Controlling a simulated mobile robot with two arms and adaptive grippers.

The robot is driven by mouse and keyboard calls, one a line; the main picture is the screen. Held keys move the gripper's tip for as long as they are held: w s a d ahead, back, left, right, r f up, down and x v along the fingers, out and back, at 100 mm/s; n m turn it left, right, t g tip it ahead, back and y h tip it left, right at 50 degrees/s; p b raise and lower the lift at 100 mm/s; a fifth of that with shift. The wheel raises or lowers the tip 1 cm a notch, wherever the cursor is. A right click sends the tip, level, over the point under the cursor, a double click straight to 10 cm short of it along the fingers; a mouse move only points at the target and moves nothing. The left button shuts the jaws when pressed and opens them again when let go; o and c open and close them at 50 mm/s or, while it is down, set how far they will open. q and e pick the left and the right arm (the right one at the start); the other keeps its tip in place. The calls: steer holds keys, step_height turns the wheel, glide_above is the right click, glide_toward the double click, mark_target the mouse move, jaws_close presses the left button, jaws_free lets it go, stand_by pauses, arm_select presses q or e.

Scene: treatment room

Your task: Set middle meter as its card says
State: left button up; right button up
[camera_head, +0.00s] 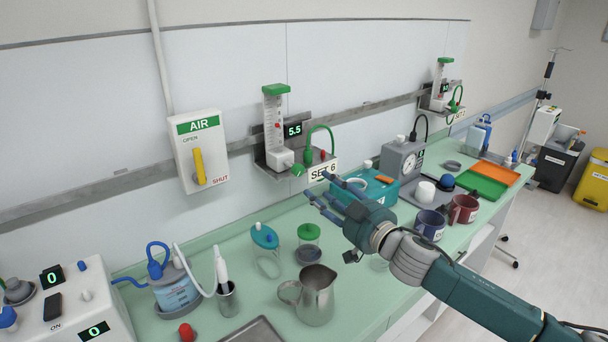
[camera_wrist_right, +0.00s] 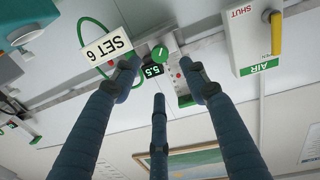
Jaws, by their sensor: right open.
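The meter (camera_head: 275,118), a clear tube with a green cap, hangs on the wall rail. Its display (camera_head: 294,129) reads 5.5; the card (camera_head: 323,173) below right says SET 6. Its green knob (camera_head: 298,170) sits at the front of the meter's base. In the right wrist view, upside down, the knob (camera_wrist_right: 159,53) appears between the spread fingertips, beside the display (camera_wrist_right: 152,71). My right gripper (camera_head: 322,197) is open and empty, in front of and below the card. It also shows in the wrist view (camera_wrist_right: 160,75). No contact with the knob is visible. My left gripper is out of view.
An AIR box (camera_head: 200,150) with a yellow lever is left of the meter. Another meter (camera_head: 441,88) hangs farther right.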

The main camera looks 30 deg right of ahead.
mark_target(300, 172)
steer(key=w+p, duration=0.2)
steer(key=w, duration=0.6)
steer(key=shift+d+r, duration=0.1)
steer(key=shift+d, duration=0.05)
steer(key=shift+w, duration=0.7)
jaws_close()
